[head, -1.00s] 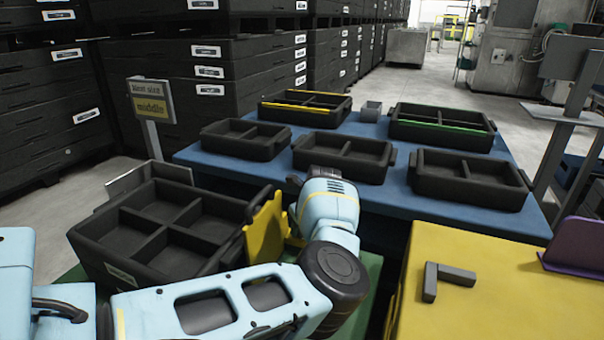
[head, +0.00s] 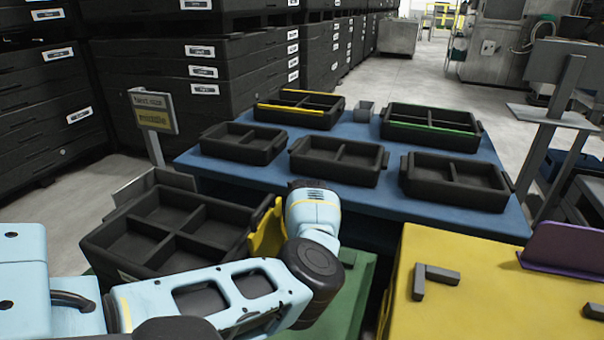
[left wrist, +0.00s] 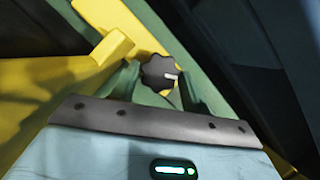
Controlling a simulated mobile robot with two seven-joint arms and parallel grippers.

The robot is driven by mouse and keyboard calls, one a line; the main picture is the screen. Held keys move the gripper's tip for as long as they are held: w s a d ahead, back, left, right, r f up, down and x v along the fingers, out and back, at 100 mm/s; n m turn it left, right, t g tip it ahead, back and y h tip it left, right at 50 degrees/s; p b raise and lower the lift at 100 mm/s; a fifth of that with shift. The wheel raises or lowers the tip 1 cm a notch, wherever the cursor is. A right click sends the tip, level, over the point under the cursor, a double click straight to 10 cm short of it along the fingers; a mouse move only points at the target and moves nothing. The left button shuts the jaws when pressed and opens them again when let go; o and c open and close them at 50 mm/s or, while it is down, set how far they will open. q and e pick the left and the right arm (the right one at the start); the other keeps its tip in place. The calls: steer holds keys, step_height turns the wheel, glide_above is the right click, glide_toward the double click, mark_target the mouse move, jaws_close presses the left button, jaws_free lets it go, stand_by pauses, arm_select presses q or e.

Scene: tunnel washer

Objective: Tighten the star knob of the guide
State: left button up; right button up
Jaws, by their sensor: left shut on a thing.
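The black star knob (left wrist: 160,74) with a white mark shows in the left wrist view, between the two green fingers of my left gripper (left wrist: 162,92). The gripper is shut on it. The yellow guide (left wrist: 60,88) lies beside and behind the knob. In the head view the guide (head: 268,232) stands upright at the right side of a black divided crate (head: 255,215). There my left arm hides the knob and the gripper's fingers. My right gripper is in neither view.
A blue table (head: 375,205) behind holds several black divided trays and a small grey cup (head: 365,111). A yellow-topped stand (head: 470,285) at right carries a grey L-shaped piece (head: 435,276) and a purple bracket (head: 565,250). A sign (head: 153,111) stands at the left.

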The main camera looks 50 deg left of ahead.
arm_select(q)
steer(key=o, duration=0.9)
steer(key=shift+o, duration=0.5)
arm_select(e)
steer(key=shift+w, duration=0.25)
arm_select(q)
steer(key=shift+r, duration=0.1)
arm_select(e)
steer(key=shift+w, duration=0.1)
arm_select(q)
steer(key=p+v, duration=0.3)
steer(key=v, duration=0.4)
steer(key=shift+r, duration=0.3)
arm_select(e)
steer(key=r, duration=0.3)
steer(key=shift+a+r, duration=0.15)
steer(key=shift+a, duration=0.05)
arm_select(q)
steer(key=shift+d, duration=0.1)
